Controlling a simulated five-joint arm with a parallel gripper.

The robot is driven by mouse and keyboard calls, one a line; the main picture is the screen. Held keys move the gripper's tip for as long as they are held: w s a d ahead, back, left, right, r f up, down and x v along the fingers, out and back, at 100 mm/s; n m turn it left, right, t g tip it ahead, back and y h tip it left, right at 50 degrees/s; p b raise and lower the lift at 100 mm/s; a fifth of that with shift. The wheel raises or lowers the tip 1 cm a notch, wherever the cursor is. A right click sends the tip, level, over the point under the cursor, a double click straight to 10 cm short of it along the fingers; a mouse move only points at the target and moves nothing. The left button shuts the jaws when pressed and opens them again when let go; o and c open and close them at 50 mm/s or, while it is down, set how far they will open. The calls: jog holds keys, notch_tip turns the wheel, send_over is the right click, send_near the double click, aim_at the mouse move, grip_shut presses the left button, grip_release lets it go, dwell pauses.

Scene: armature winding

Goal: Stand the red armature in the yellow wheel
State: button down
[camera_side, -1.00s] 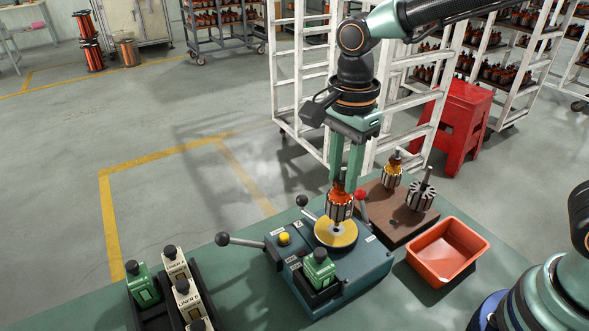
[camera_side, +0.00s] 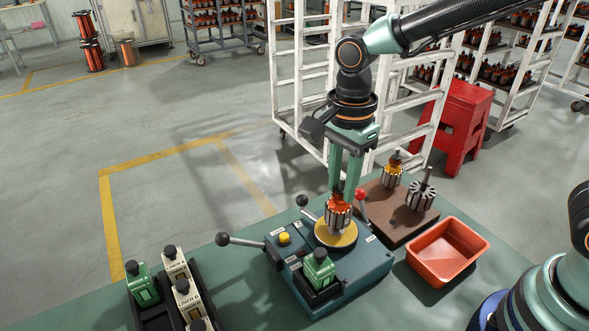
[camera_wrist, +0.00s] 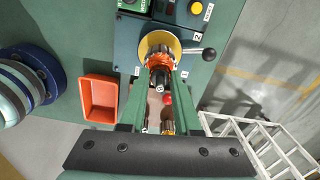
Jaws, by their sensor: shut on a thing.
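The red armature (camera_side: 338,216), with a dark slotted core and red windings on top, is upright between the fingers of my gripper (camera_side: 346,193). My gripper is shut on its upper end and points straight down. The armature's lower end is over the middle of the yellow wheel (camera_side: 325,242), which lies flat on the blue machine (camera_side: 355,269). I cannot tell if it is seated, as its bottom is hidden. In the wrist view the red armature (camera_wrist: 159,59) is seen end-on between the fingers, with the yellow wheel (camera_wrist: 174,43) around it.
A brown board (camera_side: 384,219) holds a yellow armature (camera_side: 392,174) and a bare one (camera_side: 420,196). An orange bin (camera_side: 447,251) stands at right.

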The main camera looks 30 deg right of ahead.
jog(key=shift+f, duration=0.35)
dwell(0.3)
jog(key=c, duration=0.5)
grip_release()
jog(key=shift+c, duration=0.2)
jog(key=shift+r, duration=2.25)
